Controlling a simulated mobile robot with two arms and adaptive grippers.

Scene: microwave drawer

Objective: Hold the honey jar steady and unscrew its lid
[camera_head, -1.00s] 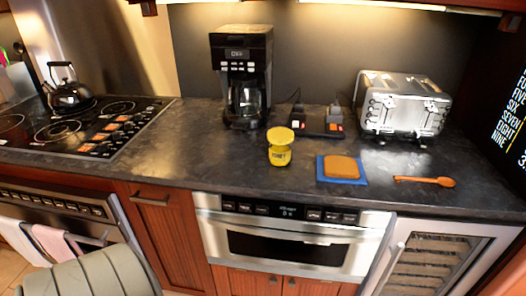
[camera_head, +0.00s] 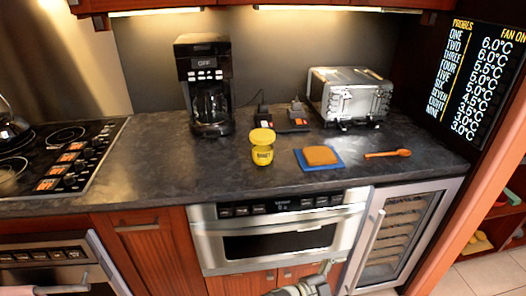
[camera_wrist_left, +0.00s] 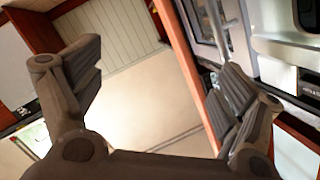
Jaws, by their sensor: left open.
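The honey jar (camera_head: 262,156) stands upright on the dark counter in the head view, left of a blue mat. It is yellow with a dark label. Its yellow lid (camera_head: 262,136) sits on top; I cannot tell how tightly. No gripper touches the jar. My left gripper (camera_wrist_left: 162,78) is open and empty in the left wrist view, with pale floor showing between its fingers, and the jar is not in that view. A grey part of my own arm shows at the bottom edge of the head view, well below the counter top. My right gripper is not in view.
A coffee maker (camera_head: 204,85) stands behind the jar to the left. A toaster (camera_head: 350,95) stands at the back right. The counter left of the jar is clear.

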